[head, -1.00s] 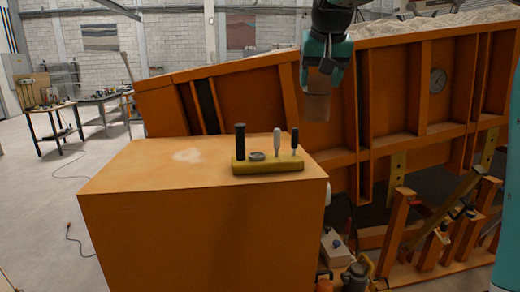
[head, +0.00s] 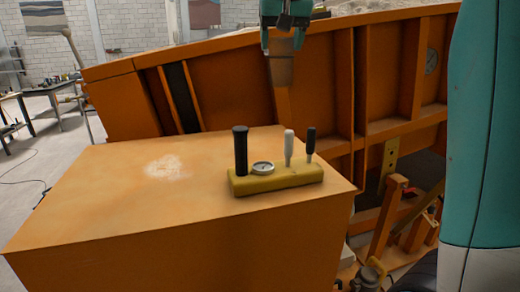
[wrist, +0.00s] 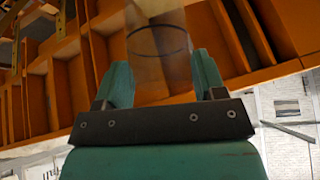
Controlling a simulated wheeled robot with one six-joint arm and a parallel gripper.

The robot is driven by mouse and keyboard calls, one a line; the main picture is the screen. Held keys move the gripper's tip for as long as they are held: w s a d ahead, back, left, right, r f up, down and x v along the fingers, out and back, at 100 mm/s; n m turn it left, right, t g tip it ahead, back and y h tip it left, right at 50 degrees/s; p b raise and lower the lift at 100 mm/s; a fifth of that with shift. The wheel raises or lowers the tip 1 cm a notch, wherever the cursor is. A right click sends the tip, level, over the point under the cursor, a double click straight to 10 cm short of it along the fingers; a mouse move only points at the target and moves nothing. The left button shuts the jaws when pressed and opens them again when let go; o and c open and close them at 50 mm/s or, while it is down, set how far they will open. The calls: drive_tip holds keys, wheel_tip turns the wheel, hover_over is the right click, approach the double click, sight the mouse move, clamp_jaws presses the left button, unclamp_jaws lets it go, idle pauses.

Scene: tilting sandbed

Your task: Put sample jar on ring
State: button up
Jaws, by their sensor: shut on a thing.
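The sample jar (head: 280,72) is a clear, see-through cylinder hanging below my gripper (head: 282,48) in the head view. In the wrist view the jar (wrist: 158,40) stands between the two teal fingers of my gripper (wrist: 160,72), which is shut on it. A dark line circles the jar's wall. In the head view the jar is in the air, in front of the orange sandbed wall and beyond the cabinet top. A pale whitish patch (head: 166,166) lies on the cabinet top, left of the control block; I cannot tell whether it is the ring.
The orange cabinet (head: 110,205) has a yellow control block (head: 275,180) with a tall black handle (head: 240,150), a gauge and two levers standing up. The ribbed sandbed wall (head: 230,95) rises behind. The cabinet top left of the block is clear.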

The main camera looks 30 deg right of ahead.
drive_tip(key=shift+w+f, duration=0.15)
drive_tip(key=shift+w, duration=0.1)
wheel_tip(320, 180, down, 20)
drive_tip(key=p, duration=0.1)
drive_tip(key=o, duration=1.2)
drive_tip(key=shift+c, duration=0.2)
